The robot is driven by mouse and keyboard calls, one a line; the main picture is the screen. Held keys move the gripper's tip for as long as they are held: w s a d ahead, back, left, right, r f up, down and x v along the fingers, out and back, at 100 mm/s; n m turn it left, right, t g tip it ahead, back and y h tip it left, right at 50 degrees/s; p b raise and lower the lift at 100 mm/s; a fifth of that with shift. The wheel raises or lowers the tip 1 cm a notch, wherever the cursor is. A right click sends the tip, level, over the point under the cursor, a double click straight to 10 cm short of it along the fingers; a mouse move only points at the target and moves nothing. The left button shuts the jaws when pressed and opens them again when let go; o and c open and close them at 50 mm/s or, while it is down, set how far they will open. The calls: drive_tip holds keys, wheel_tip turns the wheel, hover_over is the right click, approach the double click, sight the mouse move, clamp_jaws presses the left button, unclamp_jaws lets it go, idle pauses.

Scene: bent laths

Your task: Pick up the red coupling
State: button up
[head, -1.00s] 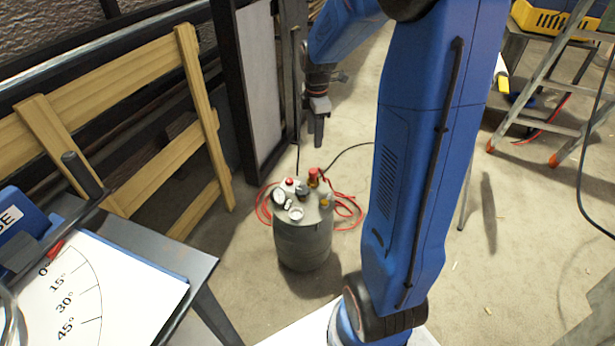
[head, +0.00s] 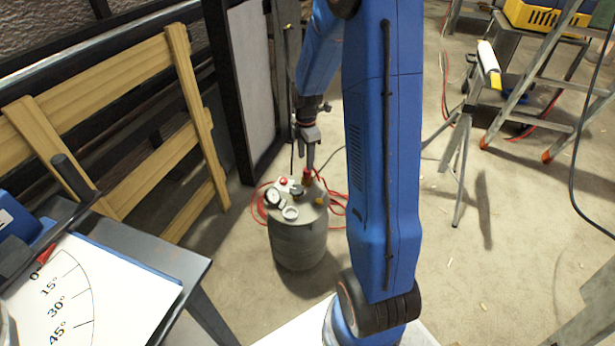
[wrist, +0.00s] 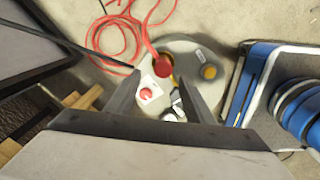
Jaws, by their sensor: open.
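The red coupling (head: 309,174) sits with a brass part on top of a grey tank (head: 298,243), toward its back. In the wrist view the coupling (wrist: 162,67) shows as a red round end with a red hose piece leading up from it. My gripper (head: 310,163) is open and points down, close above the coupling. In the wrist view the coupling lies between and just beyond the fingertips of my gripper (wrist: 160,81). I cannot tell whether the fingers touch it. In the head view the fingers partly hide it.
On the tank top are a gauge (head: 273,198), a white box with a red button (wrist: 147,92) and a yellow cap (wrist: 209,72). Red hose (wrist: 105,42) lies coiled on the floor. A wooden rack (head: 110,130) and angle-marked table (head: 90,290) stand left, a stepladder (head: 540,100) right.

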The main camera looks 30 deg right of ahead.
drive_tip(key=shift+s+d+f, duration=0.1)
drive_tip(key=shift+f, duration=1.6)
drive_tip(key=shift+s+f, duration=0.1)
drive_tip(key=shift+f, duration=1.6)
drive_tip(key=c, duration=1.2)
